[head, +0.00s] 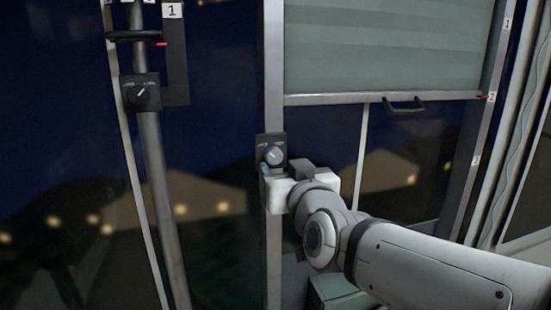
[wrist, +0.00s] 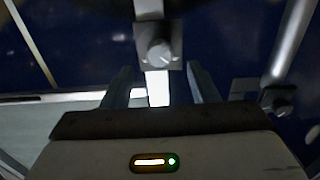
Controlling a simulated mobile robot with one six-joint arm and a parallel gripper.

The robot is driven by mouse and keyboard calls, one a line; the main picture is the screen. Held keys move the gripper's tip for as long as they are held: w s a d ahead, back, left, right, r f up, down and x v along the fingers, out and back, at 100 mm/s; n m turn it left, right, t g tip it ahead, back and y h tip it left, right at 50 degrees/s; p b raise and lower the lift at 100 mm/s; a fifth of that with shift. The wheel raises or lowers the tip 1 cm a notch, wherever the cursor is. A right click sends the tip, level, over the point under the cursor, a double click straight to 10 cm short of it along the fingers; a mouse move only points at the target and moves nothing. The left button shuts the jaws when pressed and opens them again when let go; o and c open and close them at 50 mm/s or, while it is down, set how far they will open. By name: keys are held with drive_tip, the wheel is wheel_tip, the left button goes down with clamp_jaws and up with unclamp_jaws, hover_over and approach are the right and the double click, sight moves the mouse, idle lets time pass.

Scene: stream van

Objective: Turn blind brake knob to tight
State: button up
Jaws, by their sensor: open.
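A round grey knob (head: 274,155) on a dark square plate sits on the metal post just left of the blind (head: 385,45). I take it as the blind brake knob; its markings are too small to read. The knob also shows in the wrist view (wrist: 159,51), at the top middle. My gripper (head: 266,170) is just below the knob in the head view. In the wrist view my gripper (wrist: 159,72) is open, its two fingers apart to either side below the knob, with nothing held. I cannot tell whether a finger touches the plate.
A second dark knob (head: 140,95) is on a box on the slanted pole (head: 165,190) to the left. The blind hangs partly down, with a bottom bar and a black handle (head: 403,105). Dark window glass (head: 215,100) fills the space between pole and post.

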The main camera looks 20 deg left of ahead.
sight(275, 158)
drive_tip(key=x, duration=0.5)
drive_tip(key=shift+w+a+p, duration=0.2)
drive_tip(key=shift+w+p, duration=0.15)
drive_tip(key=shift+p, duration=0.05)
drive_tip(key=shift+c, duration=0.5)
drive_tip(key=c, duration=0.9)
drive_tip(key=shift+f, duration=0.1)
